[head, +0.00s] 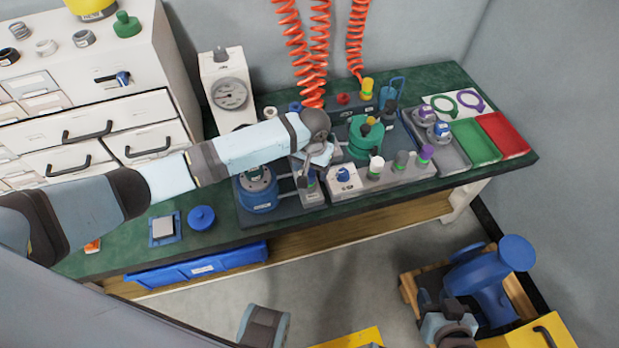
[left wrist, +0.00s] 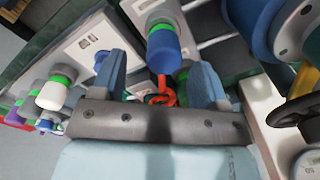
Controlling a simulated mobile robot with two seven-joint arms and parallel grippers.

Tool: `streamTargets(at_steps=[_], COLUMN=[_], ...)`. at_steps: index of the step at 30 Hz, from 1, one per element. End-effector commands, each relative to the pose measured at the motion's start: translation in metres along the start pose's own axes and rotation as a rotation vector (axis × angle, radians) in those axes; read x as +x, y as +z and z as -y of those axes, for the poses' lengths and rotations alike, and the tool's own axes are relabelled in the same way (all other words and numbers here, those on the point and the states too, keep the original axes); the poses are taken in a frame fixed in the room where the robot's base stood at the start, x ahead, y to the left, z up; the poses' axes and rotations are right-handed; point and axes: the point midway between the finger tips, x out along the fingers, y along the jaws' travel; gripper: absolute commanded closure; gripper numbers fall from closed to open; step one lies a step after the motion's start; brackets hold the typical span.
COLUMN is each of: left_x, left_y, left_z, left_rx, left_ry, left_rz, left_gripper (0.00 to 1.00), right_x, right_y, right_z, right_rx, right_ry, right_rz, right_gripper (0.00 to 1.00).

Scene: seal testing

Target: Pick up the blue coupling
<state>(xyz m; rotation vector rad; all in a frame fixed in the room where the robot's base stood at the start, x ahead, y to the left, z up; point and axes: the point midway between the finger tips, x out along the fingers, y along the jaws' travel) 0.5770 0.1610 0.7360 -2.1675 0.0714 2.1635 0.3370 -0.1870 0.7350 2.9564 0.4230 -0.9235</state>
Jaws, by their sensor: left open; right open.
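The blue coupling (left wrist: 164,46), a blue cap with a green ring on a grey stem, shows in the left wrist view. In that view it appears between the two open fingers of my left gripper (left wrist: 158,76), with no visible grip on it. In the head view my left gripper (head: 314,160) is above the bench at the grey stand, and the blue coupling (head: 311,178) is partly hidden just below it. My right gripper (head: 450,322) is open and empty at the lower right, away from the bench.
A blue flanged pipe (head: 485,280) is near my right gripper.

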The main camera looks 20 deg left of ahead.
Motion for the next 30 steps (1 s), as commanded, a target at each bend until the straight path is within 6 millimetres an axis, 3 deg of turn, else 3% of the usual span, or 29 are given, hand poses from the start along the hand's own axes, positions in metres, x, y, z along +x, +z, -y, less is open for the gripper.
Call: streamTargets(at_steps=[3,7,16,24,30], left_x=[0.022,0.037,0.042,0.041,0.041], left_y=[0.004,0.003,0.003,0.003,0.003], left_z=[0.003,0.003,0.003,0.003,0.003], left_rx=[-0.001,-0.001,0.000,0.000,-0.001], left_ry=[-0.002,-0.002,-0.001,-0.001,-0.001], left_rz=[0.003,0.001,0.000,0.000,0.000], left_gripper=[0.32,0.32,0.32,0.88,0.88], right_x=[0.001,0.001,0.000,0.002,0.003], right_y=[0.006,0.006,-0.001,0.001,0.003], right_z=[0.002,0.003,0.003,0.003,0.002], right_rx=[0.001,0.002,0.002,0.001,0.002], right_ry=[-0.002,-0.003,-0.002,-0.001,-0.001], right_rz=[0.003,0.000,-0.014,-0.009,-0.006], right_gripper=[0.57,0.57,0.57,0.57,0.57])
